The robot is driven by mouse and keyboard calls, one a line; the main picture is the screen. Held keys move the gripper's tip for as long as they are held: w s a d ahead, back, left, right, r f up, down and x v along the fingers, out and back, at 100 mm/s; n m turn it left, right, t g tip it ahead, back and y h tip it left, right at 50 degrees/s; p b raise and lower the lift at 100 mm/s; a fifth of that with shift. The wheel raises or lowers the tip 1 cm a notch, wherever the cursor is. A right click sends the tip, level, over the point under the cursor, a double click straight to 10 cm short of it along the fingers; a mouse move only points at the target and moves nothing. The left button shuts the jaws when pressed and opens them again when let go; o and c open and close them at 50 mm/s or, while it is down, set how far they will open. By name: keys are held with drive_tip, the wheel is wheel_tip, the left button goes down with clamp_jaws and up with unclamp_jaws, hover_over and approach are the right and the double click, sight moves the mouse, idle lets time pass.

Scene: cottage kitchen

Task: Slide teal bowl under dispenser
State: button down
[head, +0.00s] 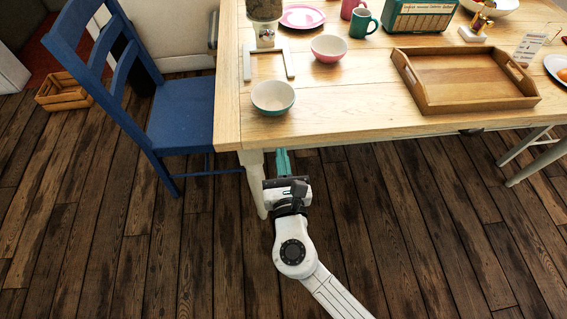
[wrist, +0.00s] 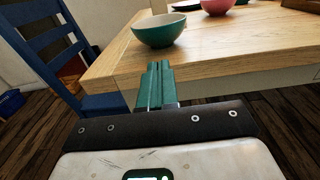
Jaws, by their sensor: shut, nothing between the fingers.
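The teal bowl (head: 273,98), with a pale inside, stands upright on the table near its front left corner. It also shows in the wrist view (wrist: 158,34), just beyond my fingers. The dispenser (head: 264,12) stands behind it at the table's far left, its top cut off by the picture edge. A pale U-shaped frame (head: 268,52) lies on the table in front of the dispenser, open toward the bowl. My gripper (head: 283,155) is at the table's front edge, short of the bowl and apart from it. Its teal fingers (wrist: 156,68) are shut and empty.
A pink bowl (head: 329,48) stands right of the frame. A wooden tray (head: 468,108) covers the table's right part. A green mug (head: 363,23) and a pink plate (head: 302,16) are farther back. A blue chair (head: 181,115) stands at the table's left side. Table between teal bowl and frame is clear.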

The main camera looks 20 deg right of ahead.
sight(276, 114)
drive_tip(key=x, duration=0.9)
drive_tip(key=shift+w+d, duration=0.15)
drive_tip(key=shift+w, duration=0.15)
drive_tip(key=shift+b+x, duration=0.6)
drive_tip(key=shift+x, duration=1.25)
